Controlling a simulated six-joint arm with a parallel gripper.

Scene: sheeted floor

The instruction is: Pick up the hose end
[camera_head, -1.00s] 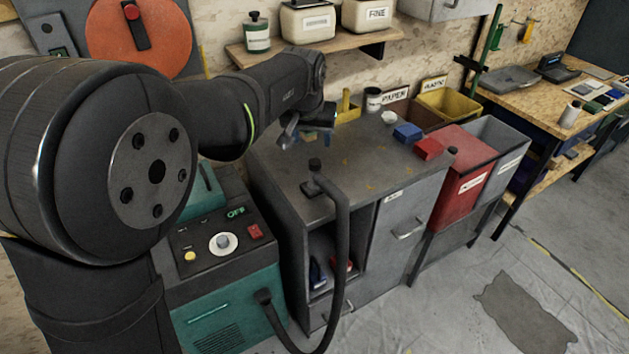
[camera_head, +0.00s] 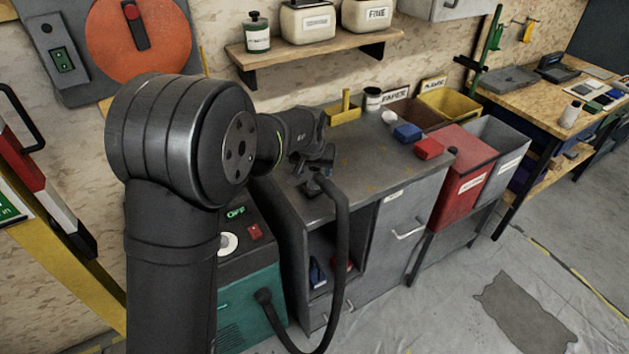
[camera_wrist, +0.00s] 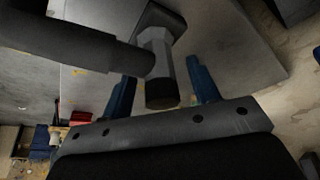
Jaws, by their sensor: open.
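The hose end (camera_head: 317,186) is on the grey cabinet top, with its black hose (camera_head: 343,240) arching over the front edge and down. My gripper (camera_head: 320,160) is right at the hose end and partly covers it in the head view. In the wrist view, the blue fingers of my gripper (camera_wrist: 160,74) are open, one on each side of the hose end's grey fitting with a black tip (camera_wrist: 157,58). A gap shows between the fitting and the right finger; contact on the left is hard to tell.
The teal machine (camera_head: 250,300) stands left of the cabinet (camera_head: 375,175). A shelf (camera_head: 315,50) hangs above. The cabinet top's middle is clear.

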